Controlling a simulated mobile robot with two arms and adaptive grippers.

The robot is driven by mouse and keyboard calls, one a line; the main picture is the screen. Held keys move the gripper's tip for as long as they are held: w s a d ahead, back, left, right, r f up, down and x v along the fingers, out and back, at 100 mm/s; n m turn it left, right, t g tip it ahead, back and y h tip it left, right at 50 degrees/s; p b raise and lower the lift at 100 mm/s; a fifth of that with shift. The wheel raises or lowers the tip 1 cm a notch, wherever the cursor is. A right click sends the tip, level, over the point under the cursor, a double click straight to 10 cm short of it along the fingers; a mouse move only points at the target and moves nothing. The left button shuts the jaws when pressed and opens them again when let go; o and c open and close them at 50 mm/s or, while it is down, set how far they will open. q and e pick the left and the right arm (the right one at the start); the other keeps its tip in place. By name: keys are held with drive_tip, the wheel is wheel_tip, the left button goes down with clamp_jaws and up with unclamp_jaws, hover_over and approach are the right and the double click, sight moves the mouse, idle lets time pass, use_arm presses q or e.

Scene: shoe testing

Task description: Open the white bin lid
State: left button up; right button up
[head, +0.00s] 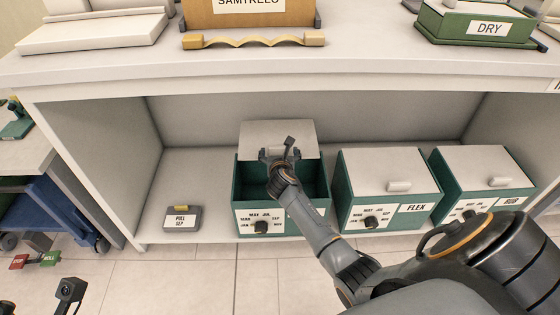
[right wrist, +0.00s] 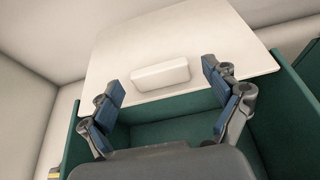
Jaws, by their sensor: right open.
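The white bin lid (head: 278,134) sits on the leftmost green bin (head: 240,186) on the shelf. It is slid back, so the front of the bin's dark inside shows. My right gripper (head: 279,155) is over the lid's front edge and hides its handle in the head view. In the right wrist view the white handle (right wrist: 160,75) lies between the open blue-padded fingers (right wrist: 164,88), with a gap on each side. The lid (right wrist: 170,38) is pale and flat there. Part of my left gripper (head: 68,290) shows at the bottom left, cut off by the frame.
Two closed bins with white lids, FLEX (head: 388,190) and another (head: 485,180), stand to the right. A small grey labelled box (head: 182,218) is on the shelf at left. The counter (head: 250,65) overhangs above. Shelf space is free left of the open bin.

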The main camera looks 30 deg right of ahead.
drive_tip(key=v, duration=0.9)
drive_tip(key=shift+s, duration=0.25)
drive_tip(key=shift+a, duration=0.15)
